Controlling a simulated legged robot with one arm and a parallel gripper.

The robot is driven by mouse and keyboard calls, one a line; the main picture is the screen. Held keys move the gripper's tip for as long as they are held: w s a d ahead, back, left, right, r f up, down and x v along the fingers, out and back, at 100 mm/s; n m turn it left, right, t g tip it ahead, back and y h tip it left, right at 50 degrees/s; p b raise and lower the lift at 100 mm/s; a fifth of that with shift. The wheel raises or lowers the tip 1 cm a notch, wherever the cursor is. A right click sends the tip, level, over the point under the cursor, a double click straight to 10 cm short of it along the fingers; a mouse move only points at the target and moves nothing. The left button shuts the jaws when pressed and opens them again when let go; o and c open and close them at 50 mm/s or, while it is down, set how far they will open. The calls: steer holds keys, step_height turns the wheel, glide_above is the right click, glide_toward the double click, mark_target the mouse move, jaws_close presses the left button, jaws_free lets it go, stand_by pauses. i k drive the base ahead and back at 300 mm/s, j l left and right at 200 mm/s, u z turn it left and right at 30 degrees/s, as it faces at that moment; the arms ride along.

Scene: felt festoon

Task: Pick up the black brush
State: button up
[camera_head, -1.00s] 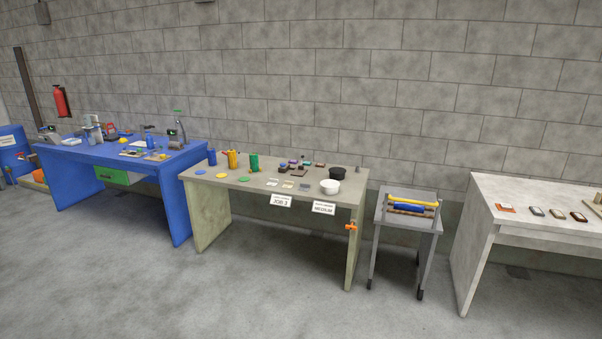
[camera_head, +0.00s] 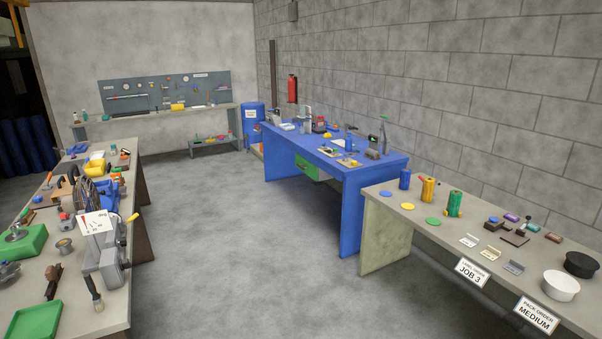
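I cannot make out the black brush for certain in the head view. A long thin tool with a dark handle (camera_head: 94,289) lies on the left bench near its right edge; it is too small to tell whether it is a brush. A dark brown tool (camera_head: 53,280) lies to its left, also unclear. My gripper is not in view.
The left bench (camera_head: 122,313) holds green trays and a grey machine. A blue bench (camera_head: 380,168) and a grey table (camera_head: 400,222) with cylinders and bowls stand at right. A pegboard (camera_head: 150,92) hangs at the back. The floor (camera_head: 225,240) between is clear.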

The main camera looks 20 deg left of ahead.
mark_target(98, 301)
steer(key=i+j+u, duration=0.25)
steer(key=i+u, duration=1.1)
steer(key=i+l+u, duration=0.3)
steer(key=i+u, duration=0.15)
steer(key=i+j+u, duration=0.2)
steer(key=u, duration=0.2)
steer(key=i+j+u, duration=0.1)
steer(key=i+u, duration=0.65)
steer(key=k, duration=0.1)
